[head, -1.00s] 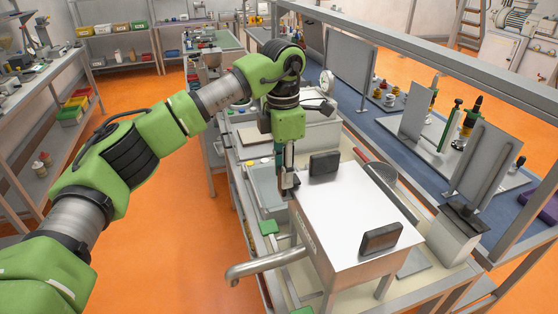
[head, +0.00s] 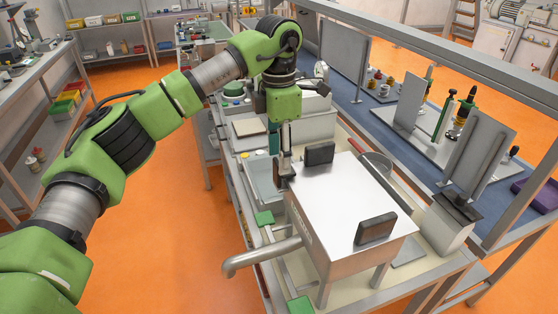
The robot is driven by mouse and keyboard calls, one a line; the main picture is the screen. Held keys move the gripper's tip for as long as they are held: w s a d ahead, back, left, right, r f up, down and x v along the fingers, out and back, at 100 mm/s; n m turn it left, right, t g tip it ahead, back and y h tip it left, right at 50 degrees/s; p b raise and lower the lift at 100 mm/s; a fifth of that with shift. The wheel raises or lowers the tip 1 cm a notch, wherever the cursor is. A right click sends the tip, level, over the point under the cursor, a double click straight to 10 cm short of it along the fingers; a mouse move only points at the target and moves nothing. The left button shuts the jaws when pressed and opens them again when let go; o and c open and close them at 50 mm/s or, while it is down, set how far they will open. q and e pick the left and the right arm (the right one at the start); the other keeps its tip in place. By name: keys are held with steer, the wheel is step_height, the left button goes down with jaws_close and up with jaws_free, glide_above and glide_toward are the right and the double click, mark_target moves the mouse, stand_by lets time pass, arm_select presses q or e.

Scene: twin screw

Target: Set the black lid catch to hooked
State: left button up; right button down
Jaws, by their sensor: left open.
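A silver metal box with a flat lid (head: 350,185) stands on the bench. Two black blocks sit on the lid, one at the far edge (head: 320,153) and one at the near right corner (head: 375,228). My left gripper (head: 284,174) points down at the box's left far edge, beside the far block, and is open. A small dark part shows at its fingertips. I cannot tell whether this is the black lid catch or part of the fingers, so the catch's position is unclear. My right gripper is out of view.
A bent grey pipe (head: 262,256) sticks out left of the box. A grey tray (head: 264,178) lies left of my gripper. A grey bin (head: 450,222) stands at the right, and a shelf rail (head: 440,65) runs above the bench. Orange floor is free at left.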

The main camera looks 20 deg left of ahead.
arm_select(q)
step_height(320, 180, up, 10)
steer(key=shift+f, duration=0.2)
steer(key=shift+f, duration=0.1)
